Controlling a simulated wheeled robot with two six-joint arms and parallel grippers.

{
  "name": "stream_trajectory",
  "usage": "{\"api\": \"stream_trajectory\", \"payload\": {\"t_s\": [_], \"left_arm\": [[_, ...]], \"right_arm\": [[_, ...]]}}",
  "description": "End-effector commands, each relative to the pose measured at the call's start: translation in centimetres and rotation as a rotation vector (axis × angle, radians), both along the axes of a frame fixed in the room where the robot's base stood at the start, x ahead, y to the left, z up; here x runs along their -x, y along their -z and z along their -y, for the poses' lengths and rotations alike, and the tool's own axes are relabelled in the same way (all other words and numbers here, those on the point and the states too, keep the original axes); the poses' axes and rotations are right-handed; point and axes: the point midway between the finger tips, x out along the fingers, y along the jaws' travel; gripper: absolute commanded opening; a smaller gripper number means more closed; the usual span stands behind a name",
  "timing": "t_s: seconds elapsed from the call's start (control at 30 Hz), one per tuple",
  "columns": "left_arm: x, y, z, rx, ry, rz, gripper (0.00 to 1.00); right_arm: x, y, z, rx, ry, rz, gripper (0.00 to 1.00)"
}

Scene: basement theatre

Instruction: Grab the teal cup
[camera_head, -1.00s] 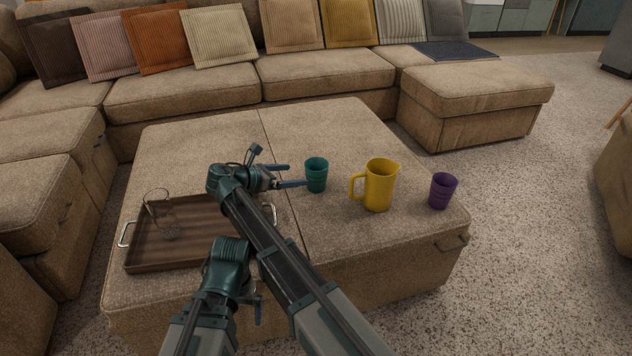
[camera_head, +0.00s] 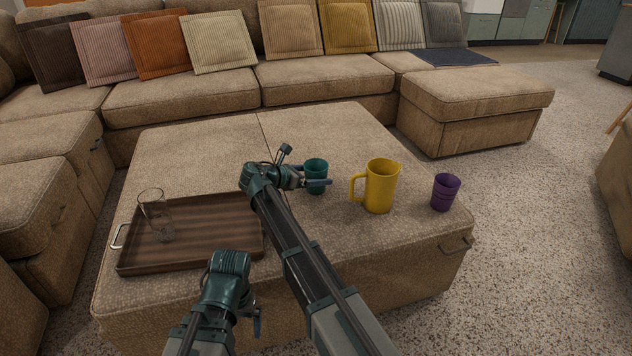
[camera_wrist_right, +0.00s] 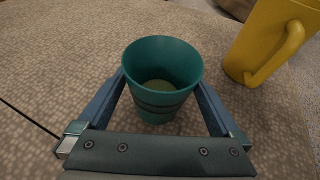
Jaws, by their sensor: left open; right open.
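The teal cup (camera_head: 316,170) stands upright on the brown ottoman (camera_head: 200,150), left of the yellow pitcher. My right gripper (camera_head: 317,176) reaches it from the left, with its fingers at the cup. In the right wrist view the cup (camera_wrist_right: 163,85) stands between the two open fingers of the right gripper (camera_wrist_right: 162,85), one on each side. The jaws are not closed on it. My left gripper (camera_head: 256,322) is low at the front edge of the ottoman, apart from the cup and empty; its fingers are partly hidden.
A yellow pitcher (camera_head: 381,186) stands just right of the cup; it also shows in the right wrist view (camera_wrist_right: 262,42). A purple cup (camera_head: 445,193) is farther right. A wooden tray (camera_head: 200,250) holds a clear glass (camera_head: 156,213) at left. The ottoman's back is clear.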

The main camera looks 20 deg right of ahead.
Motion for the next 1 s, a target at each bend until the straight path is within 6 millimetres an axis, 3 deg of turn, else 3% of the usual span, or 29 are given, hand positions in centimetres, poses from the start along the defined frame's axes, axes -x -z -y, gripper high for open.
{"api": "stream_trajectory", "payload": {"t_s": [0.2,0.47,0.87,1.0], "left_arm": [[0.0,1.6,0.0,0.000,0.000,0.000,1.00],[0.0,1.5,0.0,0.000,0.000,0.000,1.00],[0.0,1.5,0.0,0.000,0.000,0.000,1.00],[0.0,1.5,0.0,0.000,0.000,0.000,1.00]], "right_arm": [[-1.2,1.6,2.7,0.000,0.001,0.000,1.00],[-1.3,1.5,3.0,0.000,-0.001,0.000,1.00],[-1.3,1.5,3.0,0.000,-0.001,0.000,0.28],[-1.3,1.5,3.0,0.000,-0.001,0.000,0.25]]}}
